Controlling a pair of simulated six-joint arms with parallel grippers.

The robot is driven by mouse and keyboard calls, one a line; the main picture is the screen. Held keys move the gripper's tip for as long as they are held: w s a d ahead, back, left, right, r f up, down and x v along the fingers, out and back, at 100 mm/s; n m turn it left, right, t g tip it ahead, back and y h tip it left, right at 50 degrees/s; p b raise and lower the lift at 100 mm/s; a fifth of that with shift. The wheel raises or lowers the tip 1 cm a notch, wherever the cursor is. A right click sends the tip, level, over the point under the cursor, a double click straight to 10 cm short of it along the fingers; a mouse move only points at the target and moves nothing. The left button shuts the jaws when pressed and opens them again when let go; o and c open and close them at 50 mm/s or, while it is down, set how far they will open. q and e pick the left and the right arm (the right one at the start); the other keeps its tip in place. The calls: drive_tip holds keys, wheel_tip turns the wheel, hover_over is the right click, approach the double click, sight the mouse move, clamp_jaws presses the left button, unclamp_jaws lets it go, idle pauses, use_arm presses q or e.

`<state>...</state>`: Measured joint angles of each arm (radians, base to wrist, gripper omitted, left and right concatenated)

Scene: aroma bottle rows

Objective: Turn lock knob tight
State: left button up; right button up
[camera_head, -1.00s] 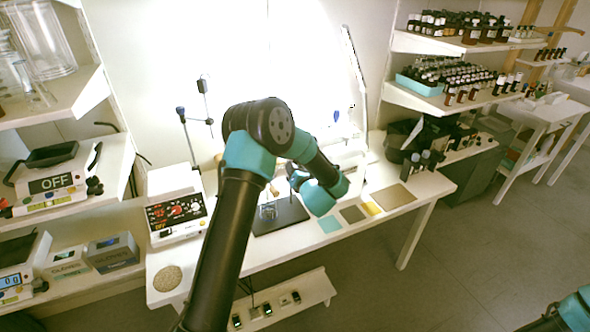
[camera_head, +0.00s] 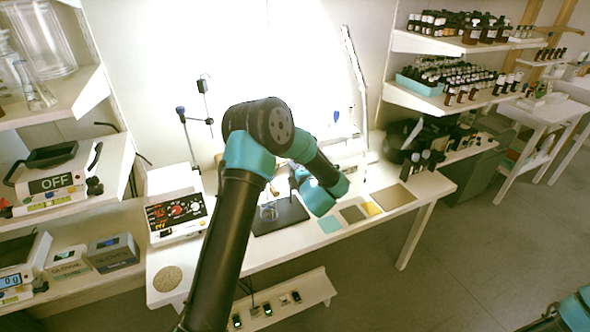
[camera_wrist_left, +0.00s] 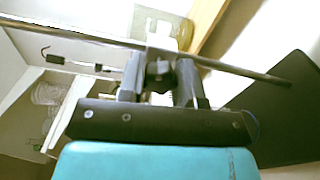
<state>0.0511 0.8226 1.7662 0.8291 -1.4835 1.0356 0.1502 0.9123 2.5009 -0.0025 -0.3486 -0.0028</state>
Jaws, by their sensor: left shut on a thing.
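The lock knob (camera_wrist_left: 159,76) is a small dark knob on a grey clamp block. The block sits on a thin metal rod (camera_wrist_left: 235,69) that crosses the left wrist view. My left gripper (camera_wrist_left: 160,88) has one finger on each side of the knob and is shut on it. In the head view my left arm hides the knob and most of the gripper. My right gripper is out of view; only part of that arm shows at the lower right corner.
A white device with a red display (camera_head: 176,212) stands left of the stand base. A round cork mat (camera_head: 167,279) lies at the front left.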

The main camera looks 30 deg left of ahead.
use_arm(q)
drive_tip(key=m, duration=0.5)
drive_tip(key=shift+m, duration=0.3)
drive_tip(key=m, duration=1.1)
drive_tip(key=shift+m, duration=0.4)
drive_tip(key=m, duration=0.5)
drive_tip(key=o, duration=0.9)
drive_tip(key=shift+o, duration=0.2)
drive_tip(key=shift+d, duration=0.1)
